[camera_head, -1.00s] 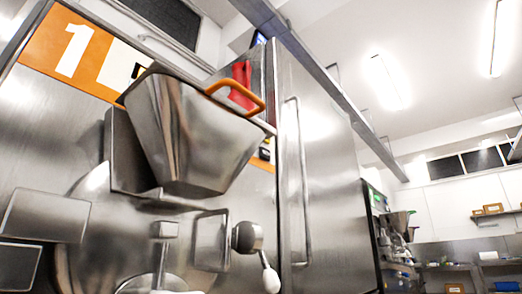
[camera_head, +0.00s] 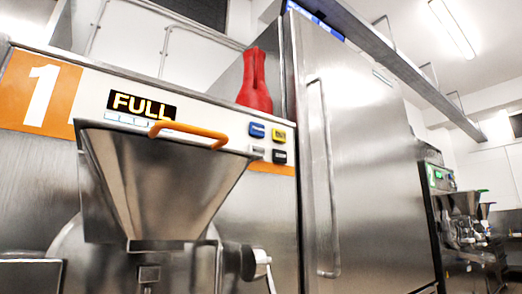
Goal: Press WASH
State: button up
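A batch freezer (camera_head: 240,215) with an orange "1" panel stands in front of me. Its lit display (camera_head: 142,104) reads "FULL". At the right of its panel is a small group of buttons: a blue one (camera_head: 257,130), a yellow one (camera_head: 278,135), a grey one (camera_head: 257,149) and a dark one (camera_head: 279,156). Their labels are too small to read, so I cannot tell which is WASH. A steel hopper (camera_head: 165,185) with an orange handle (camera_head: 188,133) covers part of the front below the display. My gripper is not in view.
A red object (camera_head: 256,82) stands on top of the freezer. A tall steel cabinet (camera_head: 365,165) with a long vertical handle stands close on the right. Another machine (camera_head: 462,225) is further right. A black knob with a white-tipped lever (camera_head: 262,258) sticks out at lower right.

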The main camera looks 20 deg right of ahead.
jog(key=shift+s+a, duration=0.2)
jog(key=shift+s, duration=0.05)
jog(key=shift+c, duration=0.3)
